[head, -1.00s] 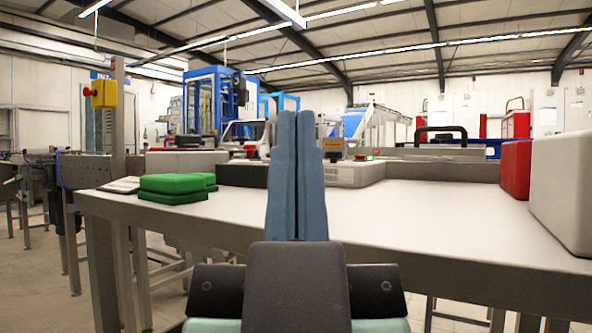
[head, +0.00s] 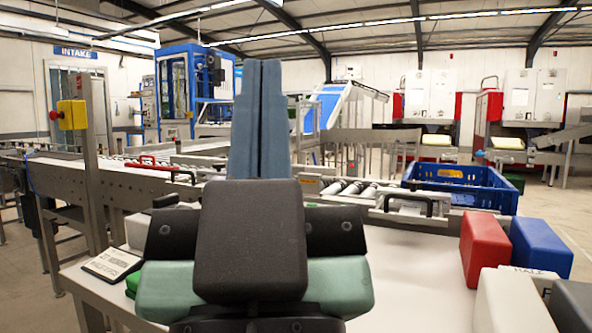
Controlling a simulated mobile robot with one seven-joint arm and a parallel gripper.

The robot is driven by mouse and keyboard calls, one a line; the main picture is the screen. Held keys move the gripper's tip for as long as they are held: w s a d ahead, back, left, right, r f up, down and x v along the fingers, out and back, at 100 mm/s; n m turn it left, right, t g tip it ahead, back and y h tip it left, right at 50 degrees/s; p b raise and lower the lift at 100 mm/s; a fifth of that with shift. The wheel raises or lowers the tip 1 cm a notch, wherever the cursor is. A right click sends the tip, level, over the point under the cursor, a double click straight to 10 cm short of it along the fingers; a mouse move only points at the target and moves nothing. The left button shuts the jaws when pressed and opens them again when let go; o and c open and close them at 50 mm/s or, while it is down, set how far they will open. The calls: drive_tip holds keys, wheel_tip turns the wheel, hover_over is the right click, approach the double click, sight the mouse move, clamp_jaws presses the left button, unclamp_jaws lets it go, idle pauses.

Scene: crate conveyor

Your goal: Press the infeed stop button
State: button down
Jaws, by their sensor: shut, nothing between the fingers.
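A yellow box (head: 73,115) with a red button (head: 54,115) on its left side is mounted on a grey post at the left, beside the conveyor. No label on it can be read, so I cannot tell for sure that it is the infeed stop. My gripper (head: 259,64) is in front of me, right of the post. Its two blue-grey fingers point up, shut together and empty. It appears well apart from the yellow box. My gripper and wrist hide part of the table and conveyor behind them.
The white table (head: 400,280) holds a red block (head: 484,250), a blue block (head: 540,246) and a card (head: 112,264). A blue crate (head: 460,188) stands behind. A roller conveyor (head: 110,180) runs along the left. The table's middle right is clear.

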wheel_tip(320, 180, up, 34)
drive_tip(key=p, duration=3.1)
drive_tip(key=shift+f, duration=0.2)
drive_tip(key=shift+d, duration=0.1)
